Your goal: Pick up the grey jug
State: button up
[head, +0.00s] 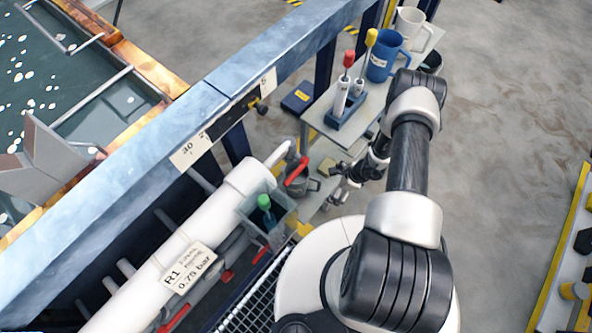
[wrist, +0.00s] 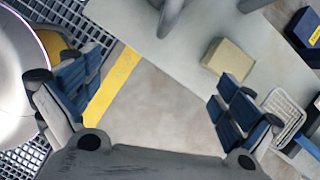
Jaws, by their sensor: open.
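The grey jug (head: 303,186) stands on the lower level of the pale shelf, left of my gripper (head: 340,182) in the head view. A red valve handle partly covers it there. In the wrist view, my gripper (wrist: 155,108) is open, with its blue-padded fingers wide apart and nothing between them. A grey piece (wrist: 171,16) is cut off by the top edge of the wrist view; I cannot tell whether it is part of the jug.
A blue jug (head: 383,58) and a white jug (head: 412,30) stand on the upper shelf, near a blue holder (head: 349,112) with red- and yellow-topped tools. A tan block (wrist: 229,60) lies on the pale surface. A large white pipe (head: 205,235) runs at left.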

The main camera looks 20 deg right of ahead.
aim_at(317, 180)
jog(key=w+a, duration=0.1)
jog(key=a, duration=0.1)
jog(key=w+a+b, duration=0.1)
jog(key=a, duration=0.1)
jog(key=w+a, duration=0.1)
jog(key=a, duration=0.2)
jog(key=shift+w, duration=0.3)
jog(key=shift+w+a+b, duration=0.3)
jog(key=shift+w+a, duration=0.1)
jog(key=shift+a, duration=0.2)
jog(key=shift+w+a+b, duration=0.25)
jog(key=shift+w+a, duration=0.1)
jog(key=shift+a, duration=0.25)
jog(key=shift+w+a+f+b, duration=0.15)
jog(key=shift+a+f+b, duration=0.2)
jog(key=shift+f, duration=0.15)
jog(key=shift+w+a+f+b, duration=0.2)
jog(key=shift+a+f, duration=0.15)
jog(key=shift+f, duration=0.15)
jog(key=shift+w+a+f, duration=0.1)
jog(key=shift+f, duration=0.3)
jog(key=shift+c, duration=0.4)
jog(key=c, duration=1.8)
jog(key=shift+r, duration=0.2)
